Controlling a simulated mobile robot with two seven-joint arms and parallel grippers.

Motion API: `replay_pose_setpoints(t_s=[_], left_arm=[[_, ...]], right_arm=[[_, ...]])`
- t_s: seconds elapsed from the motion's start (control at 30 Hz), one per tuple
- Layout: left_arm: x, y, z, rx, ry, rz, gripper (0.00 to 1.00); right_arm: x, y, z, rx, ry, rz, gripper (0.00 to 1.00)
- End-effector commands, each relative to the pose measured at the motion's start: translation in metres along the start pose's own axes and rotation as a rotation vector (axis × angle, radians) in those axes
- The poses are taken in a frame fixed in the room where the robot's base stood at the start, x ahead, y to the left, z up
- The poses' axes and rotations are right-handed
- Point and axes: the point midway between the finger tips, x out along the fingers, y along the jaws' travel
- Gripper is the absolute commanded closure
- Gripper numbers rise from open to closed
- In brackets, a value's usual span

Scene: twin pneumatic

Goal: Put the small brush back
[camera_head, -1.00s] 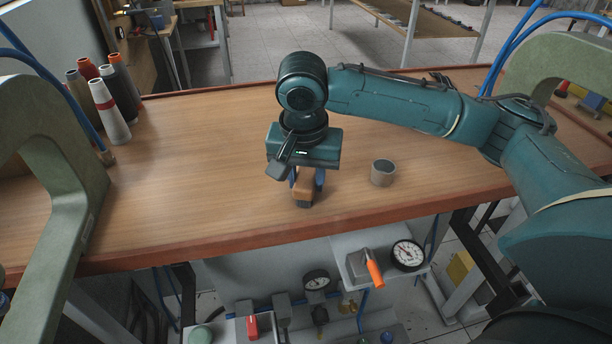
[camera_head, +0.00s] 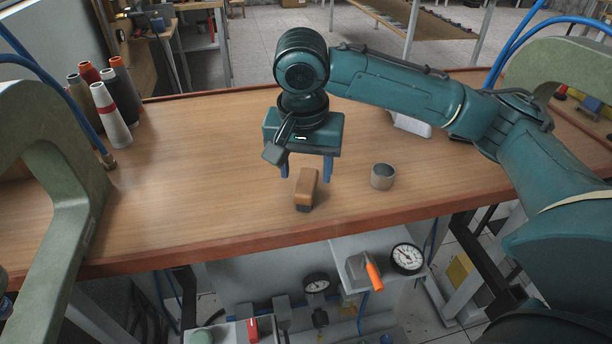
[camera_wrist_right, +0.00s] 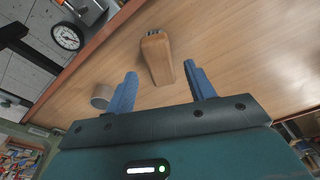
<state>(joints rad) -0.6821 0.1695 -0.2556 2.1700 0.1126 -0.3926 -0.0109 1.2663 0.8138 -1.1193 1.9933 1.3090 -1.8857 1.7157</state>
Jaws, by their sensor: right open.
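The small brush (camera_head: 307,186) has a wooden block handle and dark bristles. It lies on the wooden table near the front edge; it also shows in the right wrist view (camera_wrist_right: 157,58). My right gripper (camera_head: 306,176) is open above and just behind the brush, its blue fingers spread wide to either side. In the right wrist view the brush lies beyond the gap between the fingertips (camera_wrist_right: 163,78), apart from both. My left gripper is not in view.
A grey cup-like ring (camera_head: 383,176) stands right of the brush. Cone spools (camera_head: 108,115) stand at the back left of the table (camera_head: 190,170). The table's left middle is clear.

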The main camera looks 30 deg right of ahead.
Motion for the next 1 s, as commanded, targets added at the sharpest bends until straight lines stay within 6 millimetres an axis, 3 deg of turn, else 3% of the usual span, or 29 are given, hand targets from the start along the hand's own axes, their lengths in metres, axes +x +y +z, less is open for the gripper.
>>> replay_pose_setpoints(t_s=[0.03, 0.2, 0.4, 1.0], left_arm=[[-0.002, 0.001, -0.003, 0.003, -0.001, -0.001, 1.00], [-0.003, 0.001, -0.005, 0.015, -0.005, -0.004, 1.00], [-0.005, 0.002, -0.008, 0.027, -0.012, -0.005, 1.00], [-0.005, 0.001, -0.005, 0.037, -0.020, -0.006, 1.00]], right_arm=[[-0.015, -0.001, -0.001, -0.001, 0.003, -0.004, 0.46], [-0.050, -0.001, 0.000, -0.001, 0.002, -0.003, 0.46], [-0.077, -0.001, -0.001, 0.000, 0.001, 0.000, 0.46], [-0.082, 0.000, 0.000, 0.000, 0.000, 0.001, 0.46]])
